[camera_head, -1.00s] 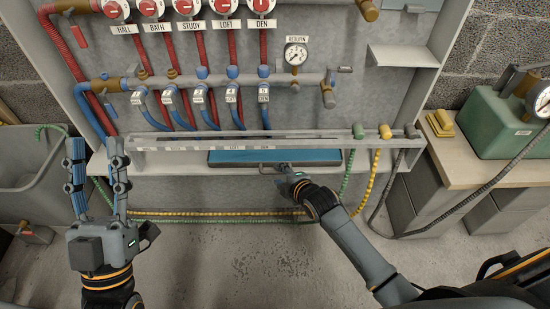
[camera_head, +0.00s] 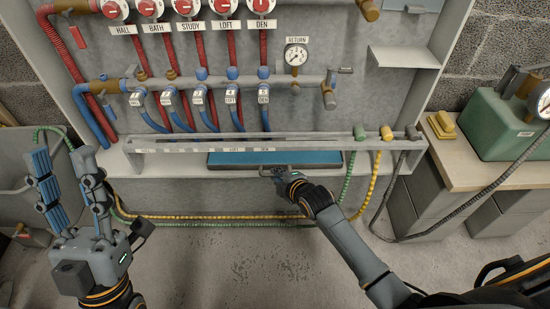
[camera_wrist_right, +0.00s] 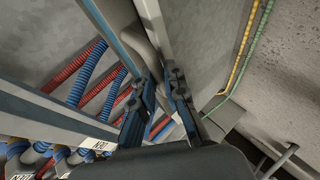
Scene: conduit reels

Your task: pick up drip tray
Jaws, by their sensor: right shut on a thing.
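The drip tray (camera_head: 325,158) is a long, shallow tray with a blue inside and a grey rim. It lies level on the cabinet ledge under the label rail. My right gripper (camera_head: 272,171) is at the middle of its front edge, shut on the tray there. In the right wrist view the fingers (camera_wrist_right: 163,95) close on a pale strip at the tray's front; the exact contact is partly hidden. My left gripper (camera_head: 60,162) is open and empty, in front of the ledge's left end, away from the tray.
The label rail (camera_head: 200,147) runs just above the tray. A bench (camera_head: 475,165) with a green box (camera_head: 500,120) stands right. A grey bin stands left.

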